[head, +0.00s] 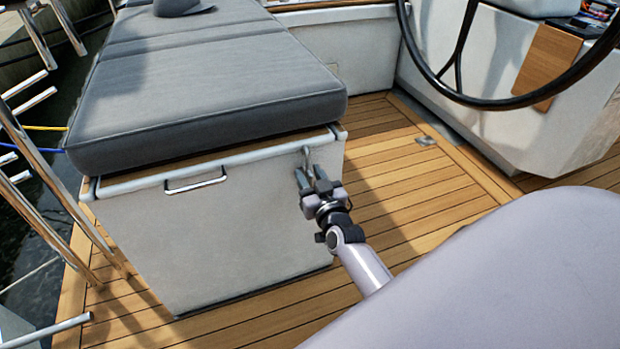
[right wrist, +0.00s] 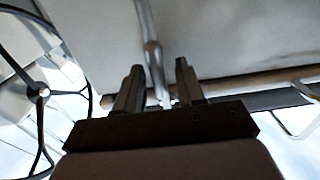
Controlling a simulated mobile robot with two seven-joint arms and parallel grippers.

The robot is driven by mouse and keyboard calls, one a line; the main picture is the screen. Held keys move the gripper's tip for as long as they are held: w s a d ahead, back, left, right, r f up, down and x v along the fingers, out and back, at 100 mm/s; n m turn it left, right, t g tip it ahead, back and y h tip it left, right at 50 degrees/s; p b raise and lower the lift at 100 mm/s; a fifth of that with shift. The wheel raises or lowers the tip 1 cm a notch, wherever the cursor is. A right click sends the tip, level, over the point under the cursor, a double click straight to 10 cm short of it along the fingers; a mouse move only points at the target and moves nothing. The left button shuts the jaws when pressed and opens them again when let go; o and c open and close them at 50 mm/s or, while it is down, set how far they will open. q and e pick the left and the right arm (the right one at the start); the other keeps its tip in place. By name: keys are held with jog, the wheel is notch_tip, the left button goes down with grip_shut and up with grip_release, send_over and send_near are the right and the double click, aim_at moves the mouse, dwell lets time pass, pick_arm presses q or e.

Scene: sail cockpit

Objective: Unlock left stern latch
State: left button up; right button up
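The latch (head: 307,155) is a small metal piece near the top right corner of the white locker box's front face (head: 230,235). In the right wrist view the latch (right wrist: 151,50) is a slim grey bar with a wider knuckle. Its end comes down between my right gripper's fingers, nearer the left finger in that picture. My right gripper (head: 309,173) is at the latch, and its fingers (right wrist: 159,78) stand apart with a visible gap. I cannot tell whether either finger touches the latch. My left gripper is not in view.
A grey cushion (head: 210,90) lies on the locker top. A metal handle (head: 196,181) is on the locker front, left of the latch. A black steering wheel (head: 455,97) stands at the upper right. Steel rails (head: 45,185) line the left. Teak deck (head: 400,190) is clear right of the locker.

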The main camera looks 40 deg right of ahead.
grip_shut()
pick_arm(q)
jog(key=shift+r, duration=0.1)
pick_arm(e)
jog(key=m+p, duration=0.1)
jog(key=m, duration=0.1)
jog(key=shift+d+m, duration=0.2)
jog(key=shift+m, duration=0.2)
pick_arm(q)
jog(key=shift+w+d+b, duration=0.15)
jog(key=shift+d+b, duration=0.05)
jog(key=shift+b, duration=0.6)
pick_arm(e)
jog(key=m, duration=0.5)
jog(key=f+m, duration=0.1)
jog(key=m, duration=0.4)
jog(key=d+m, duration=0.1)
jog(key=m, duration=0.3)
jog(key=shift+s+f+m, duration=0.2)
jog(key=shift+f+m, duration=0.05)
jog(key=shift+m, duration=0.15)
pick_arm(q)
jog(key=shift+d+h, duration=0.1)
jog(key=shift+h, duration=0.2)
pick_arm(e)
jog(key=shift+m, duration=0.3)
